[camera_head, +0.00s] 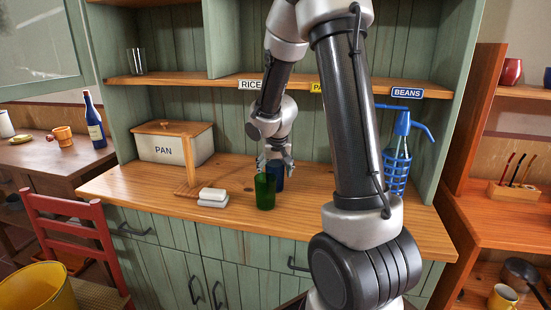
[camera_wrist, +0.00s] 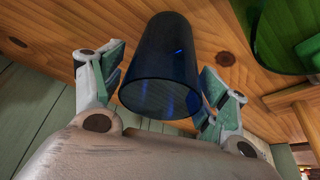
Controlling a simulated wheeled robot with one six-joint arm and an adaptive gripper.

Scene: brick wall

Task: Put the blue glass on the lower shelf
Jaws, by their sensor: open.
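The blue glass (camera_head: 276,178) stands on the wooden counter (camera_head: 330,215) of the green cupboard, partly hidden behind a green glass (camera_head: 265,192). My gripper (camera_head: 274,163) is at the blue glass. In the wrist view the blue glass (camera_wrist: 165,70) is between the two open fingers of my gripper (camera_wrist: 158,88). The left finger is close to its side, and I cannot tell whether it touches. The lower shelf is not named by any label; a wooden shelf board (camera_head: 190,79) with labels runs above the counter.
The green glass also shows close by in the wrist view (camera_wrist: 275,40). A clear glass (camera_head: 136,62) stands on the shelf board at left.

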